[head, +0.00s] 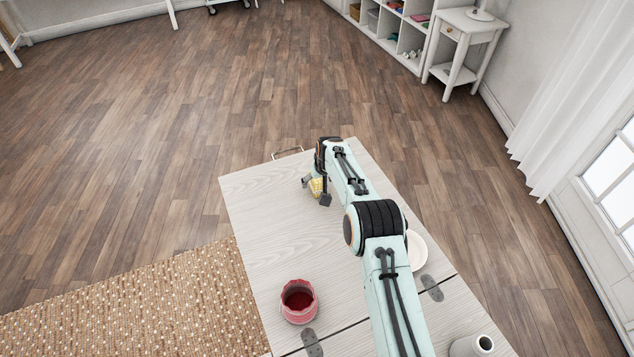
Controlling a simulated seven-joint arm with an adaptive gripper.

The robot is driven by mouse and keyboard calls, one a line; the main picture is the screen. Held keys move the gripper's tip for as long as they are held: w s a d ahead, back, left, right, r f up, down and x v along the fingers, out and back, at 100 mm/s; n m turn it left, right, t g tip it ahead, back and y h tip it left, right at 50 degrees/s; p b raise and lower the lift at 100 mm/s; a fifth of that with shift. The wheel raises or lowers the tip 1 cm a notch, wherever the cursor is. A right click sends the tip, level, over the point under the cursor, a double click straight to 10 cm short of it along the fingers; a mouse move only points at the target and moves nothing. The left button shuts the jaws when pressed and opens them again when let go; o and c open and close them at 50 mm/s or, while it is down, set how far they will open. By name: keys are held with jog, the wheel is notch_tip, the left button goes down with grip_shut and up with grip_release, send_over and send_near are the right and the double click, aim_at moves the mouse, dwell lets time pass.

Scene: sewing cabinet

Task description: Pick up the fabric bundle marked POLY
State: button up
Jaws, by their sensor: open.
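A small yellow bundle (317,186) lies on the light grey cabinet top (265,215), near its far edge. It is partly hidden by my gripper, and no marking can be read on it at this size. My gripper (316,190) is open, with one finger to the left of the bundle and the other to its right. The fingers point down close to the top. I cannot tell whether they touch the bundle.
A pink scalloped pot (299,301) with a dark red inside stands near the front left. A white dish (416,250) is partly behind my arm. A grey cylinder (473,346) is at the front right. The left middle of the top is clear.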

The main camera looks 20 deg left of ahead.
jog(key=shift+w+a+f, duration=0.15)
jog(key=shift+f, duration=0.35)
jog(key=c, duration=1)
jog(key=shift+r, duration=0.1)
